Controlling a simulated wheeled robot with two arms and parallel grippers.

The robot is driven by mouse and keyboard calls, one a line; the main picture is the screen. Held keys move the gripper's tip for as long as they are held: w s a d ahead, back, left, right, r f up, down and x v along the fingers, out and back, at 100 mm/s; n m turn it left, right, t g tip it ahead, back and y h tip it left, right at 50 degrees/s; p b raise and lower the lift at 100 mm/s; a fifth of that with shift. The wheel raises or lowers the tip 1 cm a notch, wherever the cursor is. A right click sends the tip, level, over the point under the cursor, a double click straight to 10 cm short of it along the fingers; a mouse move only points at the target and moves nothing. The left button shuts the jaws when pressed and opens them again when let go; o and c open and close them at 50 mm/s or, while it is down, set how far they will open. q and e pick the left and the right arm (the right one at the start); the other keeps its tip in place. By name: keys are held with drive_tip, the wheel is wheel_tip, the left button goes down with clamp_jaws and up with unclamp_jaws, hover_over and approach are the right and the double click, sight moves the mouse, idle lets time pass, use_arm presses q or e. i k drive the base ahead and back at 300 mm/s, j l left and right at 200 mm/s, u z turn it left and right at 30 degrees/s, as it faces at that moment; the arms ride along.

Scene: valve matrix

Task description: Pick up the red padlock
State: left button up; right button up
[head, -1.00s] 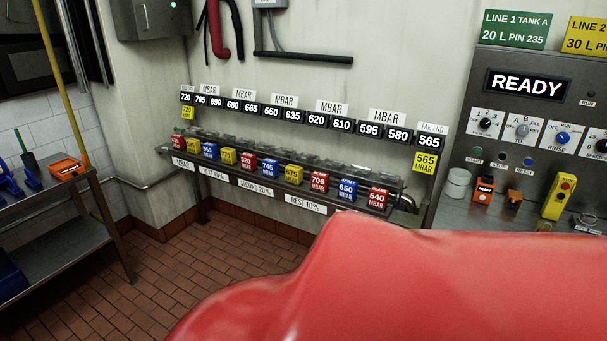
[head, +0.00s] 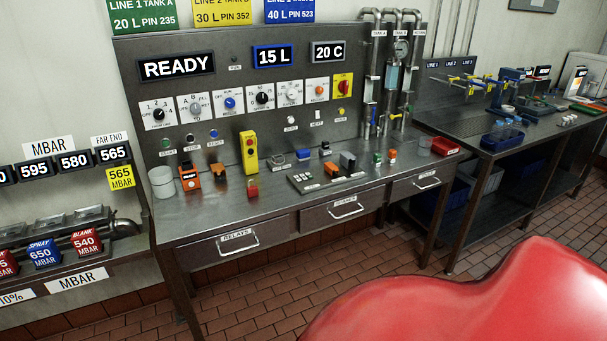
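A small red object (head: 252,191), which looks like the red padlock, sits on the steel workbench (head: 215,219) near its front edge. It is just below the yellow pendant box with buttons (head: 249,152). It is small in the head view, so its shackle cannot be made out clearly. Neither of my grippers shows in the head view.
An orange device (head: 189,178), a white round container (head: 162,182) and a grey keypad (head: 315,180) share the bench. Drawers (head: 239,243) front it. A rail of red and blue MBAR blocks (head: 44,253) is at left. Brick floor (head: 285,290) lies in front.

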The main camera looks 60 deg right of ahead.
sight(252, 191)
drive_tip(key=z, duration=1.45)
drive_tip(key=i+j+z, duration=0.2)
drive_tip(key=i, duration=0.15)
drive_tip(key=i+j+z, duration=0.25)
drive_tip(key=i, duration=0.1)
